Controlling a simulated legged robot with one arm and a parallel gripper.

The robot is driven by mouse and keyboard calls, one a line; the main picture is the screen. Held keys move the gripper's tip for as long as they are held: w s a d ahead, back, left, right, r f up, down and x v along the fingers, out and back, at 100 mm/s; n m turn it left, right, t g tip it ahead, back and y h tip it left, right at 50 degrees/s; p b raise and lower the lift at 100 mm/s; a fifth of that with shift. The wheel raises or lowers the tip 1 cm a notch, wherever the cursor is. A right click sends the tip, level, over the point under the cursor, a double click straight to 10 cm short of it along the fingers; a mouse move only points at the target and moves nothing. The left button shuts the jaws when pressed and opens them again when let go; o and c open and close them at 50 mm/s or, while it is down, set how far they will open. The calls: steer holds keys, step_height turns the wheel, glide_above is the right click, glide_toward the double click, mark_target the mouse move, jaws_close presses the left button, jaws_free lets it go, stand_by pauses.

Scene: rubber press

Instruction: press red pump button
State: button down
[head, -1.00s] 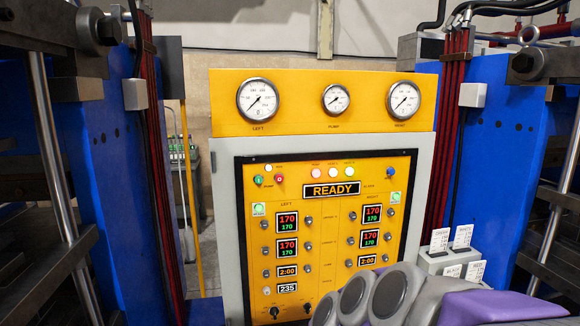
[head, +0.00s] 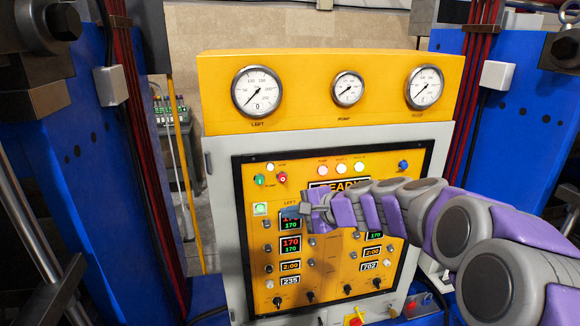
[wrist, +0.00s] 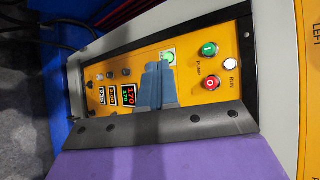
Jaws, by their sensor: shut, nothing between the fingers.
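The red pump button (head: 282,178) sits at the upper left of the yellow control panel (head: 330,285), just right of the green pump button (head: 259,180). In the wrist view the red button (wrist: 211,83) is marked "O" and shows uncovered beside the green one (wrist: 209,49). My gripper (head: 304,208) is shut and empty. In the head view its tip appears below and slightly right of the red button, over the left display column. In the wrist view its fingers (wrist: 154,68) point at the panel, left of the red button. I cannot tell whether they touch the panel.
Three gauges (head: 348,90) top the yellow cabinet. My arm hides part of the READY display (head: 338,186) and right-hand controls. Indicator lamps (head: 340,169) sit above it. A blue press frame (head: 75,160) stands at left, and another (head: 525,140) at right.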

mark_target(282, 178)
steer(key=shift+w+d+r+m+t, duration=0.15)
steer(key=shift+w+d+r, duration=0.15)
steer(key=shift+w, duration=0.25)
steer(key=shift+w+d+r+m+t, duration=0.15)
steer(key=shift+w+r, duration=0.15)
steer(key=shift+w, duration=0.25)
steer(key=shift+w, duration=0.1)
steer(key=w+p, duration=0.1)
steer(key=w, duration=0.1)
steer(key=w+a+p, duration=0.1)
steer(key=w, duration=0.2)
steer(key=w+a+p, duration=0.1)
steer(key=w+p, duration=0.1)
steer(key=w, duration=0.1)
steer(key=shift+w+a, duration=0.15)
steer(key=shift+a, duration=0.1)
stand_by(1.3)
steer(key=shift+w+r, duration=0.1)
steer(key=shift+w, duration=0.25)
